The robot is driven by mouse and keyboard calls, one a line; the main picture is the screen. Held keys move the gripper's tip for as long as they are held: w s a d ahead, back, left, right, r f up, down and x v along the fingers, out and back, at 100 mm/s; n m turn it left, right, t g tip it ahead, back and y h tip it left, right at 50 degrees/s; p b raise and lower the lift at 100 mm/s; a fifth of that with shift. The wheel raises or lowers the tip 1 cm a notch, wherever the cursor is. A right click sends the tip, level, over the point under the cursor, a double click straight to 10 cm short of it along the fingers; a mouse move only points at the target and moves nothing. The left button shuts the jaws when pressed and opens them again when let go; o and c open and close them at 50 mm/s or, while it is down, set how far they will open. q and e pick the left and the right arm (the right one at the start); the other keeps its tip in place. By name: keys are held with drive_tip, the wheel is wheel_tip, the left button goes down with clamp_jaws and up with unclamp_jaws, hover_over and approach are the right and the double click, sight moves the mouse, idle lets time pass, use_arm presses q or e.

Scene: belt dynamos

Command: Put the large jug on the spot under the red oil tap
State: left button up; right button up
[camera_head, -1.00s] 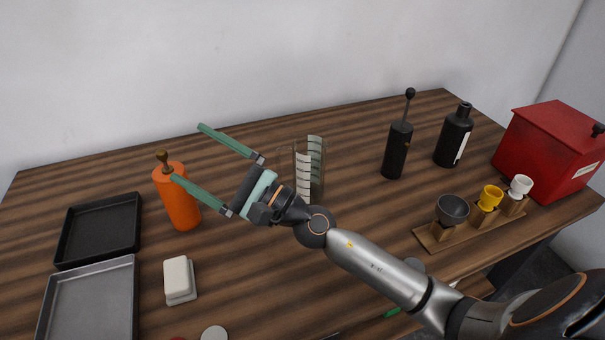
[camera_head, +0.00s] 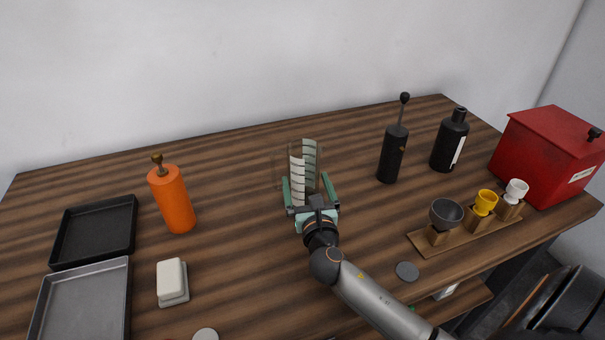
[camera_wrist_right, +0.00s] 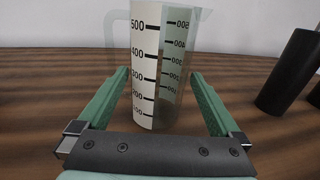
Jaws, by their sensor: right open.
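The large jug is a clear measuring jug (camera_head: 305,160) with a white scale, upright on the wooden table in the middle of the head view. It also shows in the right wrist view (camera_wrist_right: 150,60), its scale facing me and its handle on the left. My right gripper (camera_head: 306,178) is open, with one finger on each side of the jug; I cannot tell whether they touch it. A red box (camera_head: 550,150) with a black knob stands at the far right. No tap or spot under it can be made out. My left gripper is not in view.
A black grinder (camera_head: 393,155) and a dark bottle (camera_head: 450,142) stand right of the jug. A wooden rack (camera_head: 465,234) with cups is in front of the red box. An orange bottle (camera_head: 172,200) and trays (camera_head: 97,230) are left. A dark disc (camera_head: 407,271) lies near the front edge.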

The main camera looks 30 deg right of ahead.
drive_tip(key=shift+x, duration=3.05)
drive_tip(key=shift+r, duration=0.1)
drive_tip(key=shift+c, duration=0.4)
drive_tip(key=c, duration=1.2)
drive_tip(key=shift+r, duration=0.15)
drive_tip(key=shift+c, duration=1.4)
